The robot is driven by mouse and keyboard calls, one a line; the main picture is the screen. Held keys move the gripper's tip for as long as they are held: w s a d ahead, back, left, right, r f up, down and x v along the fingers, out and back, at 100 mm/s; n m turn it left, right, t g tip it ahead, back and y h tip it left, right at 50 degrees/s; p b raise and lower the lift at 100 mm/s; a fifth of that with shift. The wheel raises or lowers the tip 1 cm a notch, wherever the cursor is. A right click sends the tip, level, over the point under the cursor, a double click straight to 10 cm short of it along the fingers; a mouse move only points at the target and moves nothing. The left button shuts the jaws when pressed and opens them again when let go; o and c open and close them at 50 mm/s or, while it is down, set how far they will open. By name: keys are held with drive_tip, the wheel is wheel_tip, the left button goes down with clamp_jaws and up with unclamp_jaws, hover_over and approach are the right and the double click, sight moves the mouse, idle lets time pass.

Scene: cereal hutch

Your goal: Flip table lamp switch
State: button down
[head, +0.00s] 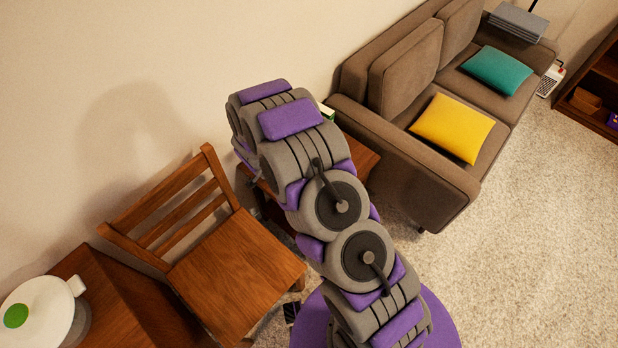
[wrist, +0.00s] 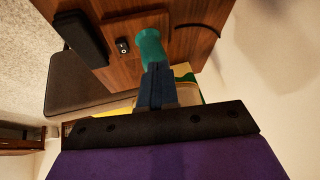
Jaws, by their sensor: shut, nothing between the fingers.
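In the wrist view, a small dark switch (wrist: 122,46) with a light mark sits on the brown wooden side table (wrist: 185,45). My gripper (wrist: 150,50) is shut and empty, its teal tip just to the right of the switch in the picture. I cannot tell whether the tip touches the table. A thin dark cord (wrist: 200,26) curves over the wood to the right. The lamp itself cannot be made out. In the head view my arm hides the gripper, the switch and most of the side table (head: 362,160).
A black oblong object (wrist: 80,38) lies on the table left of the switch. A green and yellow item (wrist: 186,78) is partly behind my fingers. A brown sofa (head: 405,165) stands right of the table, a wooden chair (head: 235,275) left. Carpet (head: 530,220) is clear at right.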

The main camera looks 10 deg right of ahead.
drive_tip(key=s+d+f+m+g+h, duration=0.1)
drive_tip(key=s+d+f+h, duration=0.1)
drive_tip(key=d+f, duration=0.3)
drive_tip(key=shift+s+d+f+h, duration=0.35)
drive_tip(key=shift+f+h, duration=0.15)
drive_tip(key=shift+h, duration=0.1)
drive_tip(key=shift+w, duration=0.1)
drive_tip(key=b+x, duration=0.2)
drive_tip(key=x, duration=0.7)
drive_tip(key=shift+f, duration=0.1)
drive_tip(key=shift+w+d+f, duration=0.2)
drive_tip(key=shift+f, duration=0.15)
